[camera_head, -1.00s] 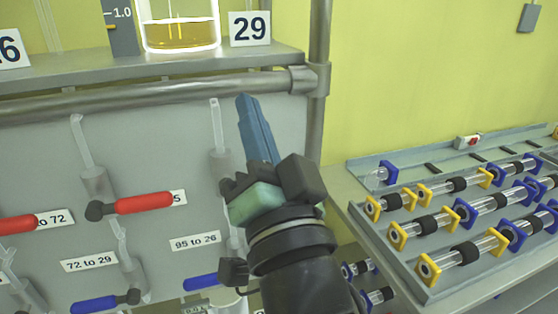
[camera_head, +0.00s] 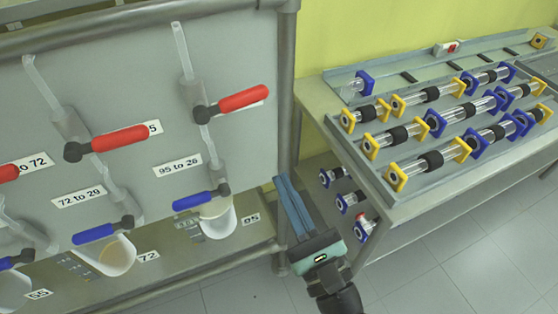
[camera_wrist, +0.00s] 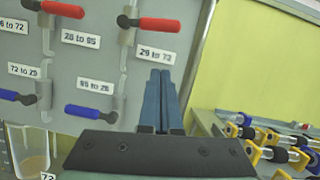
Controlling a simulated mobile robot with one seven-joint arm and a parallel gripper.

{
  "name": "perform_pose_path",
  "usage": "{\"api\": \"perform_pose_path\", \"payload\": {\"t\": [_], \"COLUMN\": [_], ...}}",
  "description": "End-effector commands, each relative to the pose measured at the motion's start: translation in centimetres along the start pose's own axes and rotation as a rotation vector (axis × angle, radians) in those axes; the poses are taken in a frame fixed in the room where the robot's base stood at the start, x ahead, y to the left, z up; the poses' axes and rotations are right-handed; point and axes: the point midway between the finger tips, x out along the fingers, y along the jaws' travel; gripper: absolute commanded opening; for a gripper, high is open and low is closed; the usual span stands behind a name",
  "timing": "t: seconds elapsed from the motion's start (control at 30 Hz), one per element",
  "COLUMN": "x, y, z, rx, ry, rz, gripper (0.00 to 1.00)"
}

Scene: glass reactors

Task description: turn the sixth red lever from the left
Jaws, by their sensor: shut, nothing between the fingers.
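The rightmost red lever (camera_head: 243,99) sits on the grey panel (camera_head: 228,60), its handle pointing right and slightly up from a black hub; it also shows in the wrist view (camera_wrist: 160,24). Another red lever (camera_head: 122,138) is left of it, and a third (camera_head: 8,172) is cut by the left edge. The frames do not show the whole row, so I cannot count to the sixth. My gripper (camera_head: 283,181) has its blue fingers shut and empty. It appears right of and below the rightmost red lever in the head view, apart from it. The fingers (camera_wrist: 160,74) point toward the panel's right part in the wrist view.
Blue levers (camera_head: 200,200) sit below the red ones, with white beakers (camera_head: 217,218) beneath. A metal post (camera_head: 287,85) borders the panel. A bench (camera_head: 310,92) with glass tubes in yellow and blue holders stands at right. Floor is free in front.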

Motion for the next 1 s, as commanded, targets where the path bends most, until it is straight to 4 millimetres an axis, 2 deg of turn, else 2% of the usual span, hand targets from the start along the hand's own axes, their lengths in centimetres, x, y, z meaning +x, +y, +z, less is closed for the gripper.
{"api": "perform_pose_path", "payload": {"t": [0.4,0.5,0.6,1.0], "x": [8.9,9.9,10.7,11.2], "y": [0.0,0.0,0.1,0.1], "z": [0.3,1.9,2.5,2.9], "rx": [-0.005,-0.006,-0.006,-0.005], "ry": [-0.003,-0.001,-0.001,0.000], "rz": [0.003,0.002,0.003,0.001], "gripper": [0.00,0.00,0.00,0.00]}}
